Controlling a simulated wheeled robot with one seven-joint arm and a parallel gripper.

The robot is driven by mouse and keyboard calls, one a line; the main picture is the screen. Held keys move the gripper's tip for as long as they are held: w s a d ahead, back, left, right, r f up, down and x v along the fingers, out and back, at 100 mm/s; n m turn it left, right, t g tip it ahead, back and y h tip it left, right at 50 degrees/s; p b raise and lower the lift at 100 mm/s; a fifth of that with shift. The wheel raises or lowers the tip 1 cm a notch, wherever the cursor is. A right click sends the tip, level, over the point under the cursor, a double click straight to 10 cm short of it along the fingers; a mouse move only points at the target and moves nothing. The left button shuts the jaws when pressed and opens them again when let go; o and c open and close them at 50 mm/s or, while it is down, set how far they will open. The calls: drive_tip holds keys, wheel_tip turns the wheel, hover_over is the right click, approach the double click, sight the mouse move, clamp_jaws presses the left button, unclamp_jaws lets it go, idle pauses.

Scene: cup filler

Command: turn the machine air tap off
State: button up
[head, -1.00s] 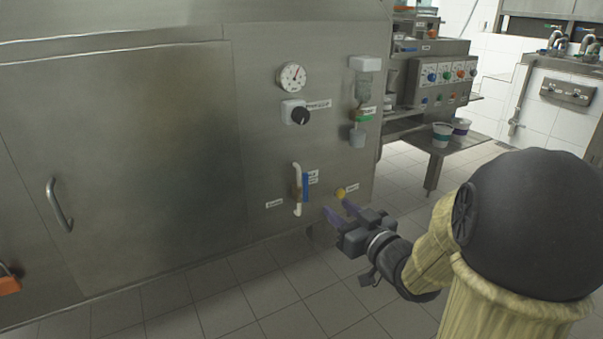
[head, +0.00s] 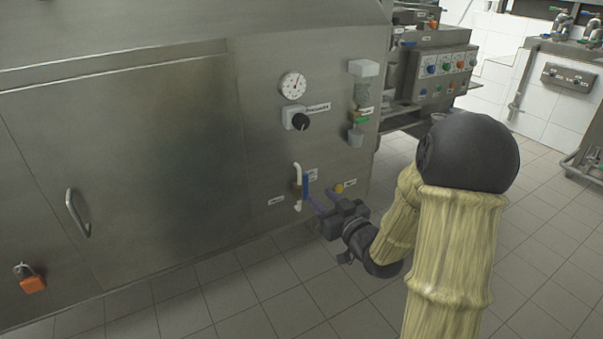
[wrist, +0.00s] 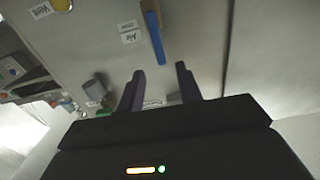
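The machine air tap has a long blue lever (head: 305,187) on a white pipe (head: 297,172), low on the steel machine front. The lever stands roughly upright, along the pipe. In the wrist view the blue lever (wrist: 155,40) is beside the "Air" label (wrist: 128,37). My gripper (head: 324,198) is open and empty, just right of the lever's lower end. In the wrist view the lever's end lines up with the gap between my fingertips (wrist: 160,70). I cannot tell whether they touch it.
A yellow knob (head: 338,188) is close to the right of my fingers, by the "Vent" label (wrist: 41,10). Tiled floor (head: 230,315) is clear in front.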

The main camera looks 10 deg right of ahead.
sight(307, 182)
drive_tip(key=p+x, duration=0.1)
drive_tip(key=x, duration=0.9)
drive_tip(key=shift+w, duration=0.4)
clamp_jaws()
